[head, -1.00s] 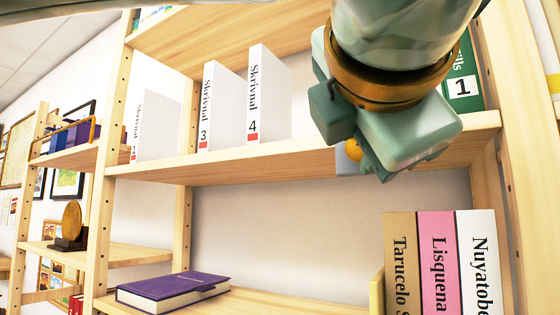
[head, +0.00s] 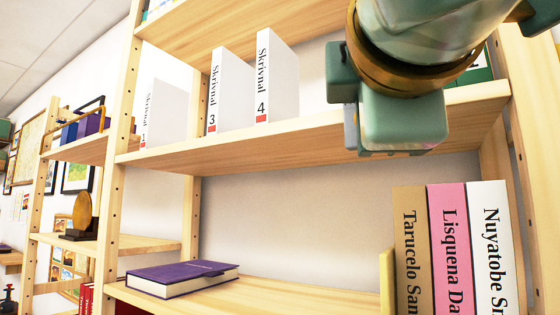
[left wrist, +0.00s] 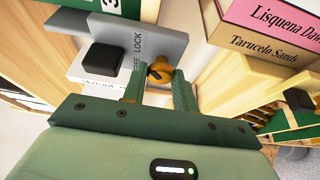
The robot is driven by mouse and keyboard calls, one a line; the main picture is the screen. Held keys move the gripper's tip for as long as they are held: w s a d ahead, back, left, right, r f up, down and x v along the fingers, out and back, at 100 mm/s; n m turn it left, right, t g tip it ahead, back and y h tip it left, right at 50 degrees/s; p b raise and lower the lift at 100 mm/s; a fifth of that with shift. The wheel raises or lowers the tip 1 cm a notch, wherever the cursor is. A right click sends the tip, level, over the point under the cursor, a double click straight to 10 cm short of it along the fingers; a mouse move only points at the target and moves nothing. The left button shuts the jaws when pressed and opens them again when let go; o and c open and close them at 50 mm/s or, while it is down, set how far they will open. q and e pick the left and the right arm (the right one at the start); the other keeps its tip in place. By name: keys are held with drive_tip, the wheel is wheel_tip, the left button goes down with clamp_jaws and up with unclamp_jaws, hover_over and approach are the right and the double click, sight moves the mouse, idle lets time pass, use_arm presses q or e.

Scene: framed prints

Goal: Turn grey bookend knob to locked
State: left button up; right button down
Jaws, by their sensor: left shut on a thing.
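The grey bookend (left wrist: 165,42) carries the words LOCK and FREE and a round orange knob (left wrist: 161,70) with a dark mark. The mark lies on the knob's left side; I cannot tell exactly which word it points at. My left gripper (left wrist: 158,84) has its two green fingers on either side of the knob and is shut on it. In the head view my left gripper (head: 400,118) is at the upper shelf's front edge and hides most of the bookend; only a grey sliver (head: 351,134) shows. My right gripper is not in view.
A green book (head: 478,68) stands behind my gripper. White Skrivnal volumes (head: 232,95) stand to the left on the upper shelf (head: 300,140). Below are upright books (head: 450,240) and a purple book (head: 182,278).

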use_arm(q)
drive_tip(key=o, duration=0.9)
drive_tip(key=shift+o, duration=0.2)
drive_tip(key=v, duration=1.6)
drive_tip(key=shift+s, duration=0.25)
drive_tip(key=shift+d+f, duration=0.1)
drive_tip(key=shift+f, duration=0.05)
